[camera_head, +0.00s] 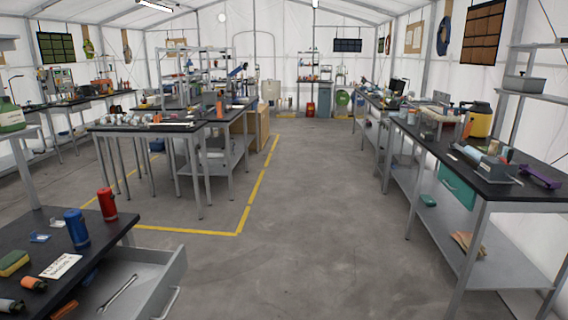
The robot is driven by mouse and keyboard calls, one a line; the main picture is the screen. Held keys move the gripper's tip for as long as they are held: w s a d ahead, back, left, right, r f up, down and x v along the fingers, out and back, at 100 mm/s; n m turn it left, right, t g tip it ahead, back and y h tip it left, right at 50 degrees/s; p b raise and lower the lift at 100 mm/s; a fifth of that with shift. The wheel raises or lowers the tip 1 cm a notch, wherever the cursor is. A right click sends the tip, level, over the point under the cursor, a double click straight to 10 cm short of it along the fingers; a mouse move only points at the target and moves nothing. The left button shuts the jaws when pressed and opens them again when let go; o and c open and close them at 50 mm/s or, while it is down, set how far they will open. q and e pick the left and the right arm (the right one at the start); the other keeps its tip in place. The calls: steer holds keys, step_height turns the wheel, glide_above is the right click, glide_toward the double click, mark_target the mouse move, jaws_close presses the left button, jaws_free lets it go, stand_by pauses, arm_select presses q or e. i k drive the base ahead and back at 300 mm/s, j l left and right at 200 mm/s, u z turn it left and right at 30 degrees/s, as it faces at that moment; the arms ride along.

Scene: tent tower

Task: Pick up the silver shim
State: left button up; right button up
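I cannot make out a silver shim for certain anywhere in the head view. A thin grey metal piece, shaped like a wrench (118,294), lies in the open grey drawer (168,272) of the near left bench. Small items on the far benches are too small to tell apart. Neither of my grippers is in view.
The near left bench (103,228) holds a blue bottle (76,229), a red bottle (107,204), a sponge (14,262) and a white card (61,266). A long cluttered bench (515,190) runs along the right. The middle floor (285,220) is clear.

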mark_target(58, 222)
steer(key=j+u, duration=0.2)
steer(key=u, duration=1.15)
steer(key=i+l+z, duration=1.2)
steer(key=i+l, duration=0.1)
steer(key=i, duration=0.5)
steer(key=i+l+u, duration=0.1)
steer(key=i, duration=0.45)
steer(key=i+l, duration=0.2)
steer(key=i, duration=0.4)
steer(key=i+j+u, duration=0.2)
steer(key=i+u, duration=0.65)
steer(key=i+l+u, duration=0.15)
steer(key=i+u, duration=0.3)
steer(key=i, duration=0.15)
steer(key=i+l+u, duration=0.4)
steer(key=i+j+u, duration=0.1)
steer(key=i+u, duration=0.2)
steer(key=u, duration=0.15)
steer(key=i+u, duration=0.3)
steer(key=u, duration=0.15)
steer(key=i+l+u, duration=0.1)
steer(key=i+u, duration=0.2)
steer(key=u, duration=0.15)
steer(key=i+l+u, duration=0.2)
steer(key=u, duration=0.25)
steer(key=i+l+u, duration=0.3)
steer(key=u, duration=0.15)
